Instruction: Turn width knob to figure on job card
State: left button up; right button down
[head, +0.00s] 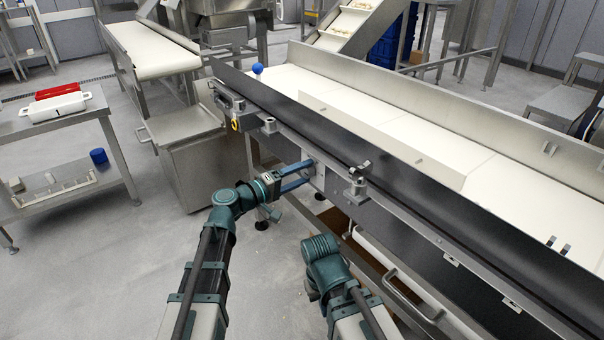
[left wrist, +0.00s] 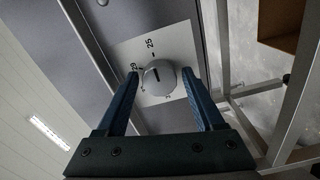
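The width knob (left wrist: 158,78) is a round grey knob with a dark index line, on a pale plate (left wrist: 183,40) on the machine's side. The plate carries printed figures, among them 25 and 29; others are partly hidden by the knob or too small to read. My left gripper (head: 308,170) reaches the side of the conveyor in the head view. In the left wrist view its blue fingers (left wrist: 159,80) stand open on either side of the knob, apparently with a small gap at each side. I cannot make out a job card. My right gripper is not in view.
The conveyor (head: 400,125) with a dark side rail runs along the right. A steel cabinet (head: 190,165) is behind my left arm. A side table (head: 40,125) stands at left. Floor is clear at lower left.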

pick_arm(q)
jog(key=shift+o, duration=0.5)
jog(key=v, duration=1.3)
jog(key=shift+s+a, duration=0.25)
jog(key=shift+a, duration=0.1)
